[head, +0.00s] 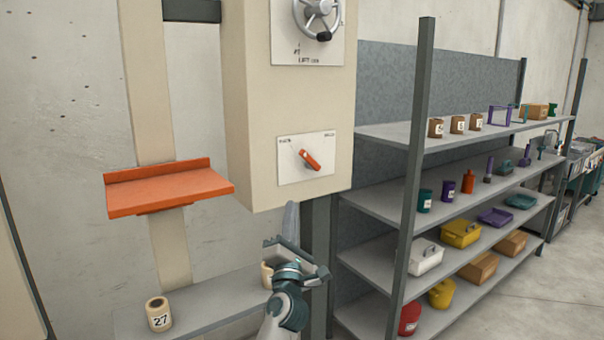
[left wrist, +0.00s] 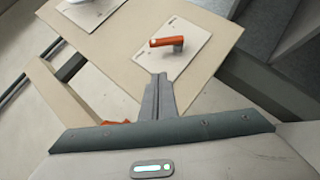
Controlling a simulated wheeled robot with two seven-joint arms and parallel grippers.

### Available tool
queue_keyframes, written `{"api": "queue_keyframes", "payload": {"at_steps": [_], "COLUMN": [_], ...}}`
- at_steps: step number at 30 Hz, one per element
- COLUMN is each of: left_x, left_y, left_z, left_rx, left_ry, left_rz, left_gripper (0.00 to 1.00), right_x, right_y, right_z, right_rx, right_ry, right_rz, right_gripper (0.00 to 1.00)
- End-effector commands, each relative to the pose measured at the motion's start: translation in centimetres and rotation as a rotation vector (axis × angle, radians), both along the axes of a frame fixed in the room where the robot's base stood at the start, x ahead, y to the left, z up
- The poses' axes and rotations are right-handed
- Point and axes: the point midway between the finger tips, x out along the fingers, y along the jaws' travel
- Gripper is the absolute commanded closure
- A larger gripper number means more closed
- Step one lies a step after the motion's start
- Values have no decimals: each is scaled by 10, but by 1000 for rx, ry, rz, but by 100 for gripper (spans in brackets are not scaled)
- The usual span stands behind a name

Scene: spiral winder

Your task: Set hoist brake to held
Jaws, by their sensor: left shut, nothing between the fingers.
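The hoist brake is an orange lever (head: 309,160) on a white plate (head: 293,174), low on the front of a cream housing. Small labels sit at the plate's upper left and upper right; they are too small to read surely. In the head view the lever lies aslant, from upper left to lower right. The lever also shows in the left wrist view (left wrist: 165,41), standing out from its plate (left wrist: 186,62). My left gripper (head: 291,206) is shut and empty, just below the housing's lower edge in the head view, fingers pointing up. It looks apart from the lever. My right gripper is not in view.
A handwheel (head: 318,14) is above the lever on the cream housing (head: 245,100). An orange shelf-like carriage (head: 170,192) is on the column at left. A spool marked 27 (head: 159,314) stands on a grey ledge (head: 215,300). Loaded shelves with a dark post (head: 415,180) stand at right.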

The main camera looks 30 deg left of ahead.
Motion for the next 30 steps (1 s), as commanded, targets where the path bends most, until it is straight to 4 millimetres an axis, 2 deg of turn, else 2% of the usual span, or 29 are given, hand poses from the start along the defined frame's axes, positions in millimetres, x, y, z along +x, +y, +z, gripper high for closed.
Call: {"api": "queue_keyframes", "payload": {"at_steps": [14,20,30], "left_x": [6,21,64], "left_y": [3,13,40], "left_z": [4,16,45], "left_rx": [2,2,1], "left_ry": [1,1,1], "left_rz": [0,0,2], "left_gripper": [100,100,100], "right_x": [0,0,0], "right_y": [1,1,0], "right_z": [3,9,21], "right_rx": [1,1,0], "right_ry": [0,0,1], "right_rz": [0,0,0], "right_gripper": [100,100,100]}}
